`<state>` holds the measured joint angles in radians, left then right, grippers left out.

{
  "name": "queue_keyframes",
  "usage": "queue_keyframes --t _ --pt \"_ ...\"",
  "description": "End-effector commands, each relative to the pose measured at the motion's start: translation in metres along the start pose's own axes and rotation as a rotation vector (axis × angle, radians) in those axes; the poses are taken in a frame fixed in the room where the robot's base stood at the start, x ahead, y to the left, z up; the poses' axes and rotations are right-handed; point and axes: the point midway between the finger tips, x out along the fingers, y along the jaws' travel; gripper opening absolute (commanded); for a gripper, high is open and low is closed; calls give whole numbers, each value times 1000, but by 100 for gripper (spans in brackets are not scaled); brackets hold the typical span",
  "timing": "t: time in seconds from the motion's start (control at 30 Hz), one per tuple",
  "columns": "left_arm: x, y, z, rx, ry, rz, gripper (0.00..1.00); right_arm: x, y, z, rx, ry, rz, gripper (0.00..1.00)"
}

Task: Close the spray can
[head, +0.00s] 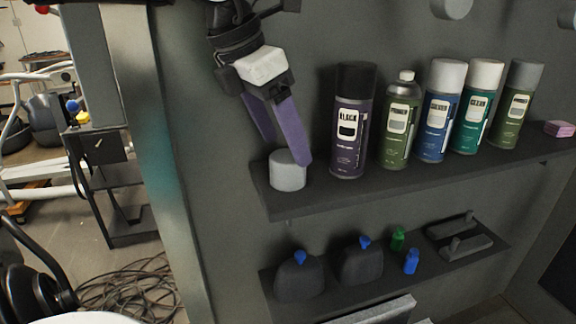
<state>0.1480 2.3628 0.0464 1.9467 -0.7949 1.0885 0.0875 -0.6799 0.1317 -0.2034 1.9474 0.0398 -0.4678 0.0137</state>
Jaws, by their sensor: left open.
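Several spray cans stand upright in a row on the upper shelf (350,192). The green can (396,135), second from the left, has no cap over it and shows a small pale nozzle on its narrow top. A loose grey cap (288,176) stands on the left end of the shelf. My left gripper (287,152) is open and points down at this cap. Its right purple finger overlaps the cap's upper right side; its left finger ends near the cap's back left edge. I cannot tell whether they touch. My right gripper is not in view.
The black-topped can (354,120) stands between the cap and the green can. Blue (440,110), teal (477,107) and olive (516,103) capped cans stand to the right. A pink block (560,129) lies at the right. A lower shelf (335,297) holds dark bottles.

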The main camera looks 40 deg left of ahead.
Motion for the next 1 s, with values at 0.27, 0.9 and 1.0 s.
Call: queue_keyframes --t 0.27,0.9,1.0 --pt "17 3 0 0 4 -1 72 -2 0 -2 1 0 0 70" --pt "52 6 2 0 -1 -1 72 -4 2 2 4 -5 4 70" --pt "51 6 2 0 -1 0 55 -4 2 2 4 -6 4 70"
